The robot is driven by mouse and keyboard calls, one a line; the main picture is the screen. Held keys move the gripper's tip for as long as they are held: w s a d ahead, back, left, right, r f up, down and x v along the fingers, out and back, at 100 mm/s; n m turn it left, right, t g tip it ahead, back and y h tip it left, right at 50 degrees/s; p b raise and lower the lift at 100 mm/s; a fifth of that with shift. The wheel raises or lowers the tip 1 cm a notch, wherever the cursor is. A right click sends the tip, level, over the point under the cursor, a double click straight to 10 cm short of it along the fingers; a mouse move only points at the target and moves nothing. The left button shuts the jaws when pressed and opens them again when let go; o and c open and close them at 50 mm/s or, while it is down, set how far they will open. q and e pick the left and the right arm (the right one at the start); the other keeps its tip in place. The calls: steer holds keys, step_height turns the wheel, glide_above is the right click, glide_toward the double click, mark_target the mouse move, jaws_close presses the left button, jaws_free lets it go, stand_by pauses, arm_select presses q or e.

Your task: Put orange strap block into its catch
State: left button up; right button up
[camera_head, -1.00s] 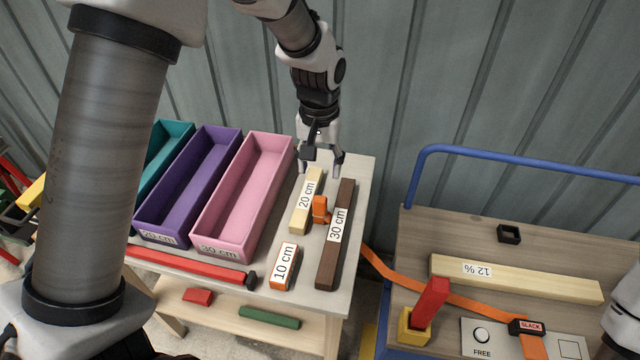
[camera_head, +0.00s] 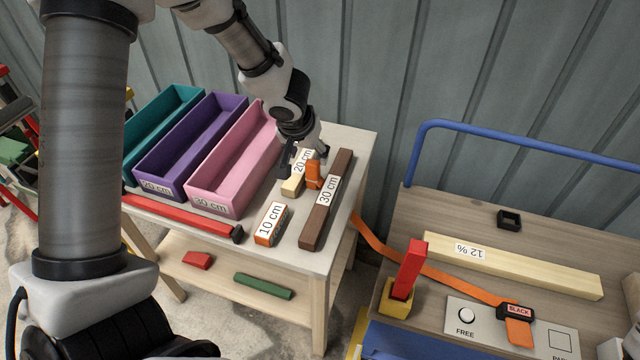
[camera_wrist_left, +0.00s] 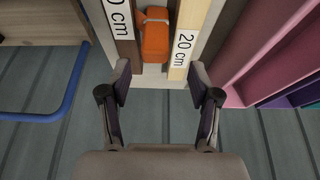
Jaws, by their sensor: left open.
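The orange block (camera_head: 313,174) stands on the small table between the pale 20 cm bar (camera_head: 291,186) and the dark brown 30 cm bar (camera_head: 318,226). My left gripper (camera_head: 303,160) is open and empty, just above and behind the orange block. In the left wrist view, the orange block (camera_wrist_left: 155,36) lies ahead of the open left gripper (camera_wrist_left: 160,80), between the two bars, apart from both fingers. A small black square open holder (camera_head: 509,220), possibly the catch, sits on the cart at the right. My right gripper is out of view.
Pink (camera_head: 235,165), purple (camera_head: 190,150) and teal (camera_head: 160,130) bins stand left of the bars. A 10 cm block (camera_head: 270,224) lies in front. The cart holds a pale beam (camera_head: 510,266), an upright red block (camera_head: 410,267) and an orange strap (camera_head: 440,269).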

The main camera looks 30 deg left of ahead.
mark_target(313, 162)
arm_select(q)
steer(key=x, duration=0.4)
steer(key=b+x, duration=0.1)
steer(key=x, duration=0.1)
steer(key=shift+d+f, duration=0.3)
steer(key=shift+d, duration=0.1)
steer(key=shift+w+a+f, duration=0.1)
steer(key=shift+w, duration=0.05)
jaws_close()
